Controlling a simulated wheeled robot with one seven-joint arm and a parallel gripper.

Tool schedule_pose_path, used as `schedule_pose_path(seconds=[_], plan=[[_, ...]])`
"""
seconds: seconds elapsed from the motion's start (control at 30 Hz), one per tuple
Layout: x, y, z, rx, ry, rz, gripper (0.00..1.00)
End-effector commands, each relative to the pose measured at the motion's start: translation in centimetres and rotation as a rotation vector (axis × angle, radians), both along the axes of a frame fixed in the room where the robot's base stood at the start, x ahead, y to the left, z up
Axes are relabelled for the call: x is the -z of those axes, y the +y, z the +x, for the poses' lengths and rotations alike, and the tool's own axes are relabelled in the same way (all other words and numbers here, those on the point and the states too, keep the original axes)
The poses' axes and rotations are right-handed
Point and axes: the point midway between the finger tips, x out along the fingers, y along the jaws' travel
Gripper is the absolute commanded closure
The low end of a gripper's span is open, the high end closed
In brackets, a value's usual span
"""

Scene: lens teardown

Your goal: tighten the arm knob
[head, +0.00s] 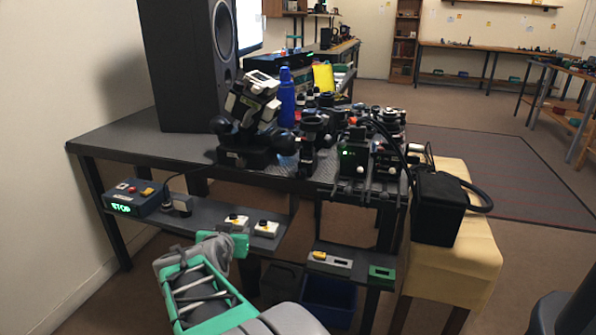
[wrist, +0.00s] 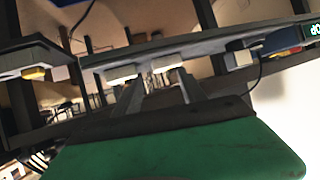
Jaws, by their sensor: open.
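A black-and-white jointed device (head: 255,105) stands on the dark table in the head view. Round black knobs sit at its left (head: 221,125) and right (head: 284,142); I cannot tell for sure which is the arm knob. My gripper shows in the wrist view (wrist: 160,80) with two grey fingers apart and nothing seen between them. In the head view, my green and grey arm is low in front of the table, below and apart from the device. The device's knobs are not clearly seen in the wrist view.
A black speaker (head: 185,65) stands behind the device at left. A blue bottle (head: 287,98) and crowded dark equipment (head: 355,150) are to its right. A lower shelf (head: 200,218) holds a STOP box (head: 135,197) and small switch boxes. A black box (head: 438,208) sits on a yellow-covered stand.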

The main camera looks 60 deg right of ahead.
Motion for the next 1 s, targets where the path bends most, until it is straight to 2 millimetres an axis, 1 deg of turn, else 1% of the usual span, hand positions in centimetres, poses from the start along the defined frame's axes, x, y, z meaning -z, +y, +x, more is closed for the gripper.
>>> schedule_pose_path(seconds=[0.03,0.07,0.1,0.13,0.2,0.23,0.33,0.47,0.6,0.7,0.8,1.0], plan=[[-2.2,-4.3,-2.8,0.11,-0.058,-0.1,0.51],[-3.6,-6.3,-4.4,0.162,-0.094,-0.164,0.51],[-5.4,-8.5,-6.4,0.219,-0.131,-0.244,0.51],[-6.5,-9.7,-7.7,0.252,-0.151,-0.296,0.51],[-8.3,-11.4,-9.8,0.298,-0.183,-0.385,0.51],[-8.9,-11.8,-10.4,0.31,-0.191,-0.41,0.51],[-9.5,-12.9,-10.9,0.32,-0.2,-0.441,0.51],[-9.3,-15.2,-10.5,0.321,-0.201,-0.44,0.51],[-9.3,-17.8,-10.0,0.319,-0.2,-0.438,0.51],[-9.3,-19.1,-9.8,0.317,-0.2,-0.438,0.51],[-9.4,-19.7,-9.6,0.315,-0.2,-0.437,0.51],[-9.5,-19.7,-9.5,0.314,-0.199,-0.436,0.51]])
